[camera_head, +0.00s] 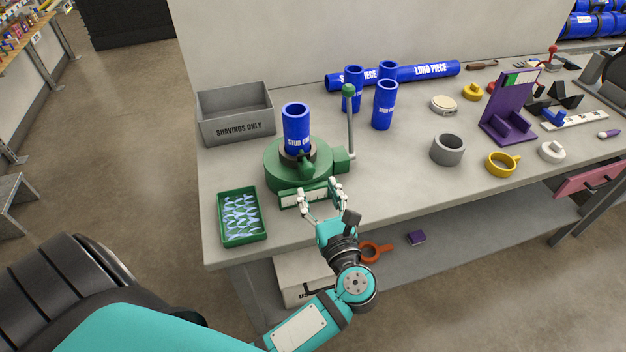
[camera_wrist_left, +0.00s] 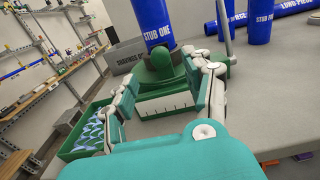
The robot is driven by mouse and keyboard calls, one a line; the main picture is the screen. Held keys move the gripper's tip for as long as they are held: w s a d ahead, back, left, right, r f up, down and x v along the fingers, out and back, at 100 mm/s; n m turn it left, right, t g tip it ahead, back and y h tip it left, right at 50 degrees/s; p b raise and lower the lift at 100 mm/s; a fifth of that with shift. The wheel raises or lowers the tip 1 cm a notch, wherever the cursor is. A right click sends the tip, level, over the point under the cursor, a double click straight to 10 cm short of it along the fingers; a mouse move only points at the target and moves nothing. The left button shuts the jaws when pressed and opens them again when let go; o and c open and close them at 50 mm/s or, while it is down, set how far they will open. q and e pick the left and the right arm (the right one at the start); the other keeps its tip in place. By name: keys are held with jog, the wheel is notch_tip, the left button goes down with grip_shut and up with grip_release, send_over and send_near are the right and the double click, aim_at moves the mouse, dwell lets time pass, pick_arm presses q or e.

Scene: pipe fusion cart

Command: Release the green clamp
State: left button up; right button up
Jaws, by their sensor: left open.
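The green clamp (camera_head: 290,164) stands on the bench with a blue stub pipe (camera_head: 297,128) upright in its dark collar. Its lever with a green knob (camera_head: 348,92) stands upright at the right side. A white scale strip runs along its front. My left gripper (camera_head: 318,196) is open in front of the clamp, fingers pointing at its front edge. In the left wrist view the clamp (camera_wrist_left: 160,72) and the pipe marked STUB ONE (camera_wrist_left: 152,22) show beyond the open fingers (camera_wrist_left: 165,90). I cannot tell whether the fingers touch the clamp. My right gripper is not in view.
A grey shavings box (camera_head: 235,112) stands behind left, and a green tray (camera_head: 240,218) with pale curled pieces sits left of the gripper. Blue stubs (camera_head: 384,105) stand behind right of the lever. A grey ring (camera_head: 447,149) and a purple stand (camera_head: 510,110) are farther right.

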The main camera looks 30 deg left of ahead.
pick_arm(q)
jog(key=v, duration=0.7)
dwell(0.3)
jog(key=w+d+f+m+t+h, duration=0.25)
jog(key=f+m+t+h, duration=0.2)
jog(key=m, duration=0.45)
jog(key=w+d+f+m+t+h, duration=0.2)
jog(key=d+f+m+t+h, duration=0.15)
jog(key=f+m, duration=0.4)
jog(key=s+d+f+m+g+h, duration=0.2)
jog(key=f+m+h, duration=0.1)
jog(key=f+m, duration=0.55)
jog(key=s+d+f+m+g+h, duration=0.1)
jog(key=s+f+m+g+h, duration=0.2)
jog(key=f+m, duration=0.55)
jog(key=s+a+f+m+g+h, duration=0.3)
jog(key=s+f+m+g, duration=0.5)
jog(key=s+f, duration=0.95)
jog(key=s+a+f+m+g+y, duration=0.1)
jog(key=s+a+f+m+g, duration=0.1)
jog(key=s, duration=0.6)
jog(key=s+a+f+m+g+y, duration=0.2)
jog(key=s+a+f+m+g, duration=0.1)
jog(key=s+a+f+m, duration=0.2)
jog(key=s+a+f, duration=0.1)
jog(key=s+a, duration=0.1)
jog(key=shift+s+a+g, duration=0.3)
jog(key=shift+s+a, duration=0.05)
jog(key=shift+s, duration=0.05)
